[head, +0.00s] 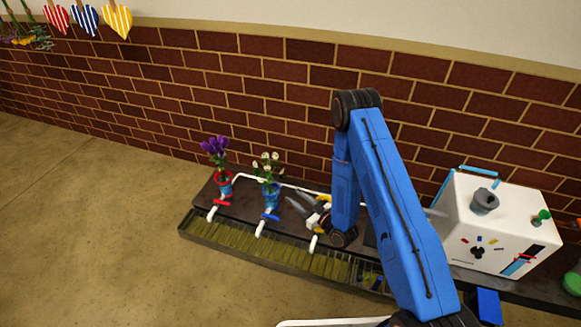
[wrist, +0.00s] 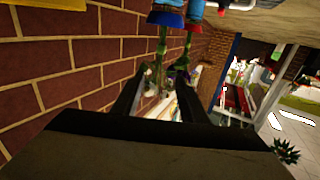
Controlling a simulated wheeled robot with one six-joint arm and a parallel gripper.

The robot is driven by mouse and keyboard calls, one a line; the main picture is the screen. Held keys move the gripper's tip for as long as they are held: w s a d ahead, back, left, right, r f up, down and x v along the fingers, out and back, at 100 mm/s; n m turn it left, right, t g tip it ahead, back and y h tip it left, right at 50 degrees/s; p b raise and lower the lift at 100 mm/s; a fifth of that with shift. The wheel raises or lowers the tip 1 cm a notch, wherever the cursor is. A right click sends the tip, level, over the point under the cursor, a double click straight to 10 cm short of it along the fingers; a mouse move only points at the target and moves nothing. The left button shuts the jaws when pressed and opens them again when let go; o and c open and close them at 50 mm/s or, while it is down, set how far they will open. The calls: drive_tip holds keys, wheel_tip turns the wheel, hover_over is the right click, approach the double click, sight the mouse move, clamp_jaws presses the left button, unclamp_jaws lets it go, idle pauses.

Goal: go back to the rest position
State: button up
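My gripper (head: 296,197) is in front of the brick wall, over the dark bench and to the right of the white-flower vase. Its two grey fingers are spread apart with nothing seen between them in the head view. In the wrist view the dark fingers (wrist: 161,82) also stand apart, with a gap between them. Only background and plant stems show beyond the gap. My blue arm is bent and hides part of the bench.
A vase of purple flowers (head: 217,155) and a blue vase with white flowers (head: 271,195) stand on the bench. White pipes and a slatted trough (head: 225,243) run in front. A white machine (head: 495,235) stands right. Hearts (head: 87,20) hang top left. Floor at left is clear.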

drive_tip(key=w+d+r+g+h, duration=0.1)
drive_tip(key=w+d+r+h, duration=0.25)
drive_tip(key=r, duration=0.45)
drive_tip(key=w+d+r+h, duration=0.2)
drive_tip(key=w+d+r, duration=0.15)
drive_tip(key=r, duration=0.55)
drive_tip(key=s+d+r+m+g+h, duration=0.1)
drive_tip(key=s+d+r+m+h, duration=0.15)
drive_tip(key=d+r, duration=0.35)
drive_tip(key=s+d+r+m+g+h, duration=0.1)
drive_tip(key=s+d+r+h, duration=0.2)
drive_tip(key=r, duration=0.6)
drive_tip(key=s+d+r+m+g, duration=0.1)
drive_tip(key=s+d+r, duration=0.2)
drive_tip(key=s, duration=0.3)
drive_tip(key=s+d+r+m+g+h, duration=0.1)
drive_tip(key=s+d+r, duration=0.1)
drive_tip(key=s+r, duration=0.3)
drive_tip(key=s+d+r+m, duration=0.1)
drive_tip(key=s+d+r, duration=0.15)
drive_tip(key=s, duration=0.55)
drive_tip(key=s+r+m+g, duration=0.2)
drive_tip(key=s+r+g, duration=0.1)
drive_tip(key=s, duration=1.9)
drive_tip(key=shift+s+d, duration=0.25)
drive_tip(key=shift+d, duration=0.15)
